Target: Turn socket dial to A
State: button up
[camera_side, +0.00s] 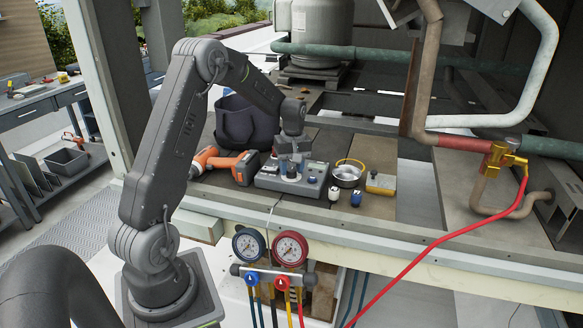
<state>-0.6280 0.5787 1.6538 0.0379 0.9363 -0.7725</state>
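A grey-blue box-shaped device (268,181) sits on the work deck in the middle of the side view. It has a small display and small knobs on its top right. My gripper (291,172) points down at the top of this device. Its fingers are at or just above a bluish upright part there, and I cannot tell whether they touch it. The fingers are too small in the picture to show whether they are open or shut. I cannot make out the socket dial or any letter A; the gripper covers part of the device's top.
An orange and black cordless drill (226,164) lies just left of the device, with a dark bucket (246,122) behind it. Gauges (290,249) hang in front.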

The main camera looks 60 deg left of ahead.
aim_at(293, 169)
jog(key=o, duration=0.3)
jog(key=r, duration=1.3)
jog(key=shift+w+d+r, duration=0.1)
jog(key=shift+w+r, duration=0.15)
jog(key=shift+r, duration=0.15)
